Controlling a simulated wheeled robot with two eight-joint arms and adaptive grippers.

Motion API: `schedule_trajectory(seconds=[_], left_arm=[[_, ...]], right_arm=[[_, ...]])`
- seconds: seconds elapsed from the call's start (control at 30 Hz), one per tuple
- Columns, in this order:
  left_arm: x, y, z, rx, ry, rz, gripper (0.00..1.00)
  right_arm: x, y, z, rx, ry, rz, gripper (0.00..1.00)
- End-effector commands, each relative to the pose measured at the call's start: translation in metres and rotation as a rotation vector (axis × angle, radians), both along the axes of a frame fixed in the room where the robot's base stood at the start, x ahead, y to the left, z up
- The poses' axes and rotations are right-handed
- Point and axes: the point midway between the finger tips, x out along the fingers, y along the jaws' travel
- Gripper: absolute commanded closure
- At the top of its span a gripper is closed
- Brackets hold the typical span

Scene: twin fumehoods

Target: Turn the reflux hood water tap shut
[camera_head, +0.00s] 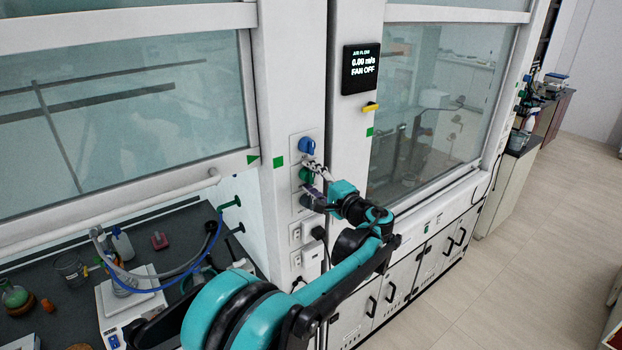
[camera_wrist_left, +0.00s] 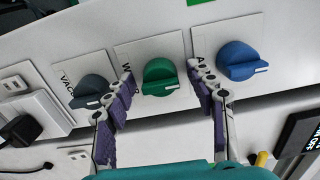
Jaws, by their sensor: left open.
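The water tap is a round green knob (camera_wrist_left: 159,77) on a white label plate, between a grey vacuum knob (camera_wrist_left: 90,91) and a blue knob (camera_wrist_left: 238,61). Its white mark sits at the lower right of its face. In the head view the green knob (camera_head: 305,174) is on the post between the hoods, partly covered by a finger. My left gripper (camera_wrist_left: 161,74) is open, its purple-padded fingers on either side of the green knob. I cannot tell whether they touch it. The left gripper also shows in the head view (camera_head: 310,181). My right gripper is out of view.
Sockets (camera_head: 296,235) with a black plug (camera_head: 318,233) are below the knobs. The left hood's worktop holds glassware, a blue hose and a white device (camera_head: 133,302). Open floor lies at right.

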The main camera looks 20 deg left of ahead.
Motion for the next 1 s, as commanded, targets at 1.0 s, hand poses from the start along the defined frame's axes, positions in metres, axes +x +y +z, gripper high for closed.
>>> schedule_trajectory(seconds=[1.0], left_arm=[[-0.073,-0.095,0.000,0.000,0.000,-0.001,0.44]], right_arm=[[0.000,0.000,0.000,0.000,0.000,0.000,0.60]])
